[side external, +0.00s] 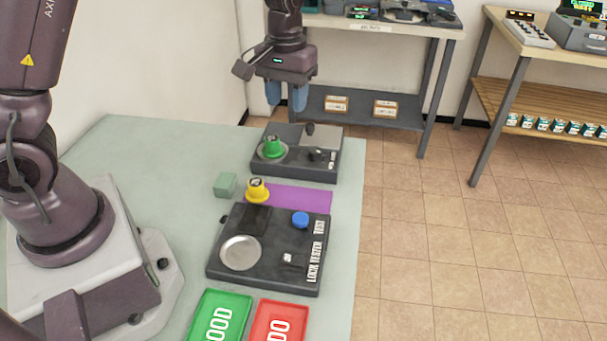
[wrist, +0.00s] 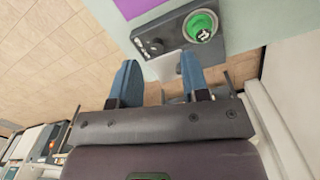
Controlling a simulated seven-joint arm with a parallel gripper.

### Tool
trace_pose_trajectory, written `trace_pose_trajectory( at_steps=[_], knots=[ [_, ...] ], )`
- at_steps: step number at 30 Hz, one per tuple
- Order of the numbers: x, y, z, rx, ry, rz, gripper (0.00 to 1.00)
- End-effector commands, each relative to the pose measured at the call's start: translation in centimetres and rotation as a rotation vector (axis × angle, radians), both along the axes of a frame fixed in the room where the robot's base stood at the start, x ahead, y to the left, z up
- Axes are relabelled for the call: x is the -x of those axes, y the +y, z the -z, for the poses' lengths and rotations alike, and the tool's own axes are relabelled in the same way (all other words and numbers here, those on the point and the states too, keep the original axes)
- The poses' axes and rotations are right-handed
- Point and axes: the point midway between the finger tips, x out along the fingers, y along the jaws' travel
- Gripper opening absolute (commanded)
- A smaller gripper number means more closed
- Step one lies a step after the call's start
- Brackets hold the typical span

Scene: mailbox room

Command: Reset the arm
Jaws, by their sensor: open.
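My gripper (side external: 287,95) hangs over the far end of the pale green table, above and behind a dark grey device (side external: 262,165). Its two blue fingers point down and are apart, with nothing between them. In the wrist view, the gap between the fingers of my gripper (wrist: 159,85) is also empty. A green knob-like piece (side external: 273,148) sits on the round plate of that device, and it also shows in the wrist view (wrist: 201,26).
A yellow piece (side external: 257,190) and a green block (side external: 225,185) stand by a purple mat (side external: 300,197). Nearer are a black lock tester (side external: 262,270), a green tray (side external: 235,300) and a red tray (side external: 292,306). Shelved benches (side external: 410,31) stand behind.

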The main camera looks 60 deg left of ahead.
Motion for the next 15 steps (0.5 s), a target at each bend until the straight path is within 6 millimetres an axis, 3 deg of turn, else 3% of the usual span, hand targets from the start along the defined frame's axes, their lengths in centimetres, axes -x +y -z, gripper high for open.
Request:
trace_pose_trajectory(
  at_steps=[1,6,15],
  knots=[
    [1.4,-0.5,-1.6,0.007,-0.023,0.048,0.42],
    [6.5,-1.9,-6.1,0.008,-0.107,0.225,0.42],
    [15.5,-3.7,-10.8,-0.062,-0.292,0.463,0.42]
  ],
)
